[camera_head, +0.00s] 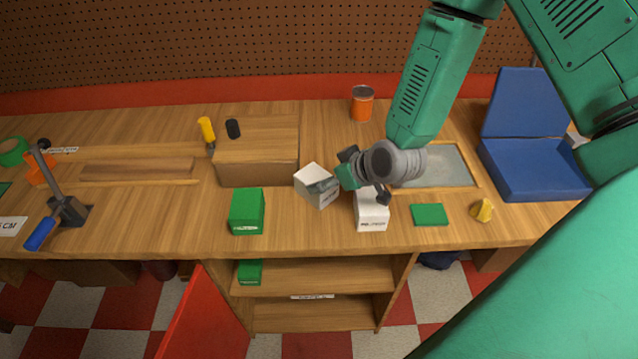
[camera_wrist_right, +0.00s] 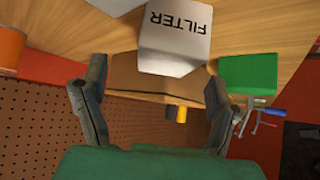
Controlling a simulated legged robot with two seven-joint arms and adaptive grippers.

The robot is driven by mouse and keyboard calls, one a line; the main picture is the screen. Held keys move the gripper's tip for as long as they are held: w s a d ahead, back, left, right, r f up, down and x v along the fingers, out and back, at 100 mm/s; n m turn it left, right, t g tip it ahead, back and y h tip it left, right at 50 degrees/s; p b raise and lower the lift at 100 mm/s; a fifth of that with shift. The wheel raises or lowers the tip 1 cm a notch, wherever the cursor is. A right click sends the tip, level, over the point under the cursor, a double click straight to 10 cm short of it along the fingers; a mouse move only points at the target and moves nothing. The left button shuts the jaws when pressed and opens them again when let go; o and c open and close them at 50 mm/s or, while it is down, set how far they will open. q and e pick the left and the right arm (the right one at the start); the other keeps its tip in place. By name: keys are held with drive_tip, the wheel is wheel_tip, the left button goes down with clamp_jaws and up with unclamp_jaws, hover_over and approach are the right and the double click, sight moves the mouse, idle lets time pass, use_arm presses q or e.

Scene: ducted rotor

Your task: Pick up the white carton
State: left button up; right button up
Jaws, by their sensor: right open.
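A white carton (camera_head: 312,180) stands turned at an angle near the middle of the bench in the head view. In the wrist view this white carton (camera_wrist_right: 175,38) shows the word FILTER, upside down, ahead of the fingers. My right gripper (camera_head: 336,174) is just right of it and partly overlaps it in the head view. In the wrist view its two fingers (camera_wrist_right: 155,78) are spread with nothing between them; contact with the carton cannot be told. A second white carton (camera_head: 371,212) stands to the right, partly under my wrist. My left gripper is out of view.
A green box (camera_head: 247,212) and a brown box (camera_head: 257,170) stand to the left. An orange can (camera_head: 362,104) stands behind. A flat green block (camera_head: 429,215), a yellow piece (camera_head: 482,210) and a blue bin (camera_head: 535,170) are to the right. Bare bench lies in front.

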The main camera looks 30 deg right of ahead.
sight(320, 179)
drive_tip(key=w+a+f, duration=0.2)
drive_tip(key=shift+w+f, duration=0.2)
drive_tip(key=shift+w, duration=0.2)
drive_tip(key=shift+d, duration=0.15)
drive_tip(key=shift+s+d, duration=0.15)
drive_tip(key=shift+d, duration=0.15)
drive_tip(key=c, duration=1.4)
